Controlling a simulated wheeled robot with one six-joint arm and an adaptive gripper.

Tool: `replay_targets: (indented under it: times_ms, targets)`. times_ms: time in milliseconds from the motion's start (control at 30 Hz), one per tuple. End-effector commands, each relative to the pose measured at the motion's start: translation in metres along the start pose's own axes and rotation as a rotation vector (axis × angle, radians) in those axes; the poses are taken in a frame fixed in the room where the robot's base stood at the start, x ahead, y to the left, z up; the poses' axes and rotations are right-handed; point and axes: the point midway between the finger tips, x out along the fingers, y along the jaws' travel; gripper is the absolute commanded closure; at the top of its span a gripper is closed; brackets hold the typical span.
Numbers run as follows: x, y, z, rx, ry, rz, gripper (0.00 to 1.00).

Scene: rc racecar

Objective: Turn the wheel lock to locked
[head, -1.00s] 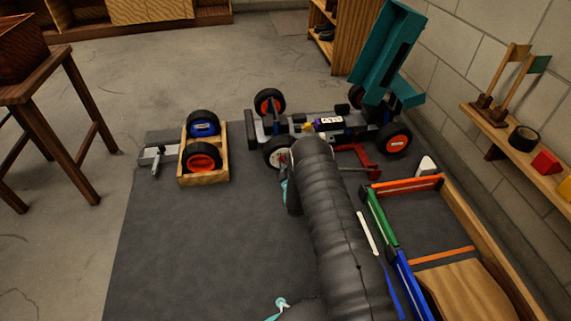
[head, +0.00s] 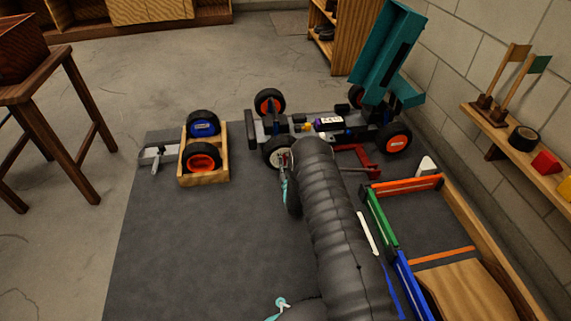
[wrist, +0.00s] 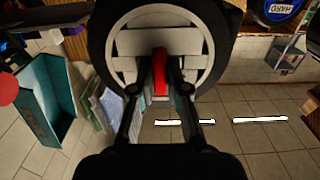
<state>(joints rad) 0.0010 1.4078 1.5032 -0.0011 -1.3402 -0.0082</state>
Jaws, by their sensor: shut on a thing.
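The red wheel lock (wrist: 160,62) stands upright at the hub of a black-tyred wheel with a pale grey spoked rim (wrist: 130,42) in the wrist view. My gripper (wrist: 160,80) is shut on the lock, one dark finger at each side of it. In the head view this wheel (head: 274,153) is at the near front corner of the racecar (head: 333,133). My dark arm hides part of the car and most of my gripper there.
A wooden crate (head: 206,181) with two wheels stands to the left on the dark mat (head: 165,250). The teal body shell (head: 385,50) is raised at the car's right end. A walled tray (head: 378,217) lies at right. The mat's left front is clear.

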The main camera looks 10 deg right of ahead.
Motion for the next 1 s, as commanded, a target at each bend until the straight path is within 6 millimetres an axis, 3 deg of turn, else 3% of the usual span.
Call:
replay_targets:
  times_ms: [533,567,633,1000]
  targets:
    - [0.0,0.0004,0.0003,0.025,-0.001,0.001,1.0]
    - [0.0,0.0004,0.0003,0.025,-0.001,0.001,0.78]
    - [0.0,0.0003,0.0003,0.025,-0.001,0.001,0.61]
    - [-0.0029,-0.0004,0.0001,0.024,0.0,0.0,0.6]
